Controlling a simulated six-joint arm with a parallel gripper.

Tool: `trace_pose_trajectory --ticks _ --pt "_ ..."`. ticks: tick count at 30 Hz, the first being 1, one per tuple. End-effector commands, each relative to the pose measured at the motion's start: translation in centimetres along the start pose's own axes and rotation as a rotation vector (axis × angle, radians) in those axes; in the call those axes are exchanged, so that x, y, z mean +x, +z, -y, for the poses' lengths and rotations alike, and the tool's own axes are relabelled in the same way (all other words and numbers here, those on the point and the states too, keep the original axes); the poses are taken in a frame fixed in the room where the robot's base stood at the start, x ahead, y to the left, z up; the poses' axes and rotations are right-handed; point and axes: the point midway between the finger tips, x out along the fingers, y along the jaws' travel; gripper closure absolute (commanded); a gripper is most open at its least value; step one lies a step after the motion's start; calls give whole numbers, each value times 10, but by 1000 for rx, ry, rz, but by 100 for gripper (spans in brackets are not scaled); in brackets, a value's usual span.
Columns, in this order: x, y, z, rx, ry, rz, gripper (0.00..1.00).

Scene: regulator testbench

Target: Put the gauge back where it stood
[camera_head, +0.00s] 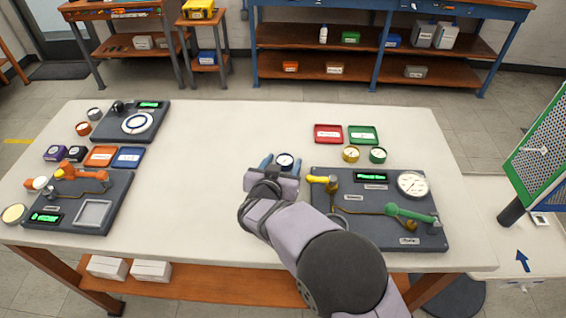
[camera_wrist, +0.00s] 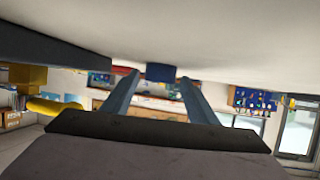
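A small blue-rimmed gauge (camera_head: 285,159) with a white face stands on the white table, left of the right-hand test board. My gripper (camera_head: 281,166) is low at the table beside it, one finger to either side. In the wrist view the blue gauge body (camera_wrist: 161,72) shows between the tips of my open fingers (camera_wrist: 159,80), with a gap on both sides. A yellow gauge (camera_head: 350,154) and a green gauge (camera_head: 378,155) stand behind the right board. A larger white-faced gauge (camera_head: 412,184) sits on that board.
The right test board (camera_head: 345,179) carries a yellow valve (camera_head: 322,180), a green handle (camera_head: 410,213) and pipework close to my gripper. Red (camera_head: 328,134) and green (camera_head: 363,135) trays lie behind it. More boards and trays occupy the table's left end. The table's middle (camera_head: 200,170) is clear.

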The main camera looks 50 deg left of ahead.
Motion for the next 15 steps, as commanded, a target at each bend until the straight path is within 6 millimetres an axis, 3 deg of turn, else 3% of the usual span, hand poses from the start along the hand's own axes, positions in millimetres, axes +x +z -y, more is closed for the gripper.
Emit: trace_pose_trajectory --ticks 15 --pt "-9 -3 1 0 -2 0 44"
